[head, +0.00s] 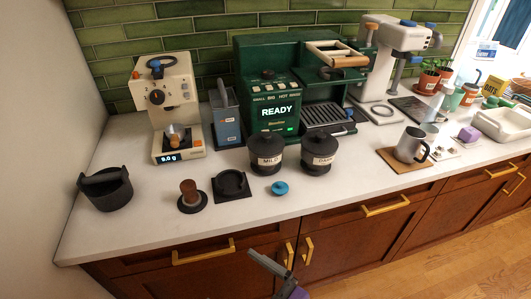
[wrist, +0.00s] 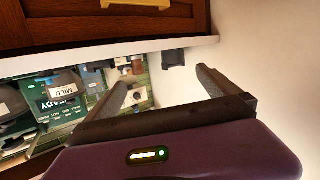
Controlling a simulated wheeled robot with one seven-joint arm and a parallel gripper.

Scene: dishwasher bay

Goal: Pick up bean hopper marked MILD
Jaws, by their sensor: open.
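The bean hopper marked MILD (head: 266,146) is a dark, lidded tub with a pale label, standing upright on the white counter in front of the green coffee machine. In the wrist view it also shows (wrist: 66,78) at the left, with its label readable. My gripper (head: 266,262) is at the bottom of the head view, in front of the cabinet doors and apart from the hopper. In the wrist view my gripper (wrist: 166,80) has its two dark fingers spread, with nothing between them.
A similar hopper marked DARK (head: 318,146) stands just right of the MILD one. A blue knobbed object (head: 280,188), a black square mat (head: 230,188) and a wooden-handled tamper (head: 190,192) lie nearby. Cabinet handles (head: 204,257) project below the counter edge.

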